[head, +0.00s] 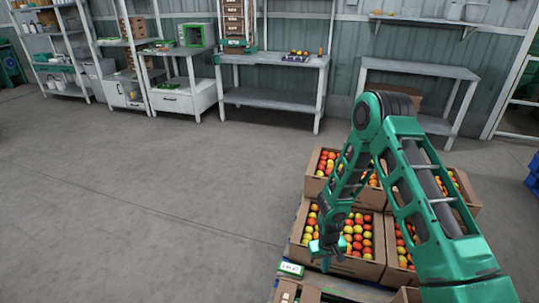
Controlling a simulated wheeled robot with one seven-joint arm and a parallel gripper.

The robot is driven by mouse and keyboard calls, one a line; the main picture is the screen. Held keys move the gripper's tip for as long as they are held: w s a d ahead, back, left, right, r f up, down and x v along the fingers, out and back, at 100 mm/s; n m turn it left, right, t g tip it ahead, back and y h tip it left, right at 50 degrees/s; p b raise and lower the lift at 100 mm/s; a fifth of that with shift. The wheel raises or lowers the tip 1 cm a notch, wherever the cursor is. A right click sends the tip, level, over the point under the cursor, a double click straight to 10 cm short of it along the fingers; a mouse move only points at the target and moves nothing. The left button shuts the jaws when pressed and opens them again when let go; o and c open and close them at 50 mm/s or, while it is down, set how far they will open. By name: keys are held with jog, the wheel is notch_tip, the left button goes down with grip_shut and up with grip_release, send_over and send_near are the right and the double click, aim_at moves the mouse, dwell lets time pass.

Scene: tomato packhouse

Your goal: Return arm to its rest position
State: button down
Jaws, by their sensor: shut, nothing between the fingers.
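My green arm rises from the lower right, bends at a high elbow and reaches down over the stacked boxes. My gripper (325,262) hangs at the end of it, pointing down at the front left of the boxes. It is small in the view, shut and empty. It overlaps the near wall of an open cardboard box (352,267) of red and yellow tomatoes. I cannot tell whether it touches that box. My arm hides parts of the boxes behind it.
Several tomato boxes stand close together on a pallet with a small green-and-white label (291,269). A workbench (272,60) and another table (419,69) stand along the back wall. Shelves (62,50) are at the far left. The grey floor (150,200) on the left is clear.

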jog(key=s+d+r+m, duration=0.1)
jog(key=s+d+r, duration=0.1)
jog(key=d+r, duration=0.6)
jog(key=s+d+r+m+h, duration=0.1)
jog(key=s+d+r+m, duration=0.15)
jog(key=r, duration=1.05)
jog(key=s+d+r, duration=0.2)
jog(key=d+r, duration=0.4)
jog(key=r, duration=0.4)
jog(key=s+d+r+m, duration=0.1)
jog(key=s+r, duration=0.4)
jog(key=s, duration=0.3)
jog(key=s+d+r+m+y, duration=0.1)
jog(key=s+r+m, duration=0.1)
jog(key=s+r, duration=0.3)
jog(key=s+d+r+m+y, duration=0.1)
jog(key=s+r, duration=0.4)
jog(key=s, duration=0.7)
jog(key=shift+s+r, duration=0.15)
jog(key=shift+s, duration=0.05)
jog(key=shift+m, duration=0.25)
